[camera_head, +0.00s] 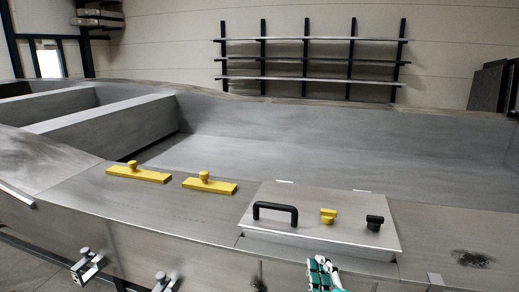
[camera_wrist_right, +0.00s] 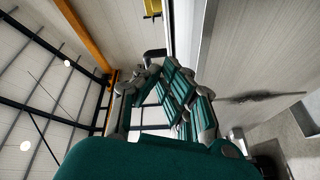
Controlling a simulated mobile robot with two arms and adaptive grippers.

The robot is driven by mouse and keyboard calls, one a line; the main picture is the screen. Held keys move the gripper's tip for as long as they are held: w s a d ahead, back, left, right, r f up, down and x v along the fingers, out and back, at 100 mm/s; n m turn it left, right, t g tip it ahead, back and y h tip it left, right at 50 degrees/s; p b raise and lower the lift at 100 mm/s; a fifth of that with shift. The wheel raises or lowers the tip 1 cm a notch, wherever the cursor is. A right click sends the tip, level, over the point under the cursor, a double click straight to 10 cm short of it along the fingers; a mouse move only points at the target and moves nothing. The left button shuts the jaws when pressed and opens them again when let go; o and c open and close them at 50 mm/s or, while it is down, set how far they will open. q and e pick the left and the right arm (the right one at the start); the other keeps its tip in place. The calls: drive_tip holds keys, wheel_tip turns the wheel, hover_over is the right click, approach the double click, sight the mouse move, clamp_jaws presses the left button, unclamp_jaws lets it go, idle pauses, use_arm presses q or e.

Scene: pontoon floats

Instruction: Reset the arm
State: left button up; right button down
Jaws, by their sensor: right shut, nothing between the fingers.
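My right gripper (camera_head: 322,272), green and grey, shows at the bottom edge of the head view, in front of the near edge of the grey hatch lid (camera_head: 340,241). In the right wrist view its fingers (camera_wrist_right: 160,82) are shut and hold nothing. The lid carries a black handle (camera_head: 275,206), a yellow knob (camera_head: 328,214) and a black knob (camera_head: 374,221). In the wrist view a black part (camera_wrist_right: 155,53) shows beyond the fingers, with a yellow piece (camera_wrist_right: 152,8) farther up. My left gripper is in neither view.
Two yellow bars with knobs, one at the left (camera_head: 138,173) and one nearer the lid (camera_head: 209,184), lie on the metal deck. Silver brackets (camera_head: 88,265) stick out from the near side. Wall shelves (camera_head: 310,59) stand far behind the hollow of the float.

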drive_tip(key=s+d+f+m+g+h, duration=0.1)
drive_tip(key=s+d+f+m+g, duration=0.3)
drive_tip(key=f, duration=0.4)
drive_tip(key=s+d+f+m+g+h, duration=0.2)
drive_tip(key=s+f+m+g, duration=0.15)
drive_tip(key=s+f, duration=0.35)
drive_tip(key=s+d+f+m+g+y, duration=0.15)
drive_tip(key=s+f+m+g, duration=0.55)
drive_tip(key=s, duration=1)
wheel_tip(320, 180, down, 30)
drive_tip(key=s+n+g, duration=0.2)
drive_tip(key=s+d+f, duration=0.3)
drive_tip(key=s+f, duration=1.1)
drive_tip(key=s, duration=0.1)
drive_tip(key=shift+s+f+g+h, duration=0.35)
drive_tip(key=shift+s+f+g, duration=0.05)
drive_tip(key=shift+g, duration=0.05)
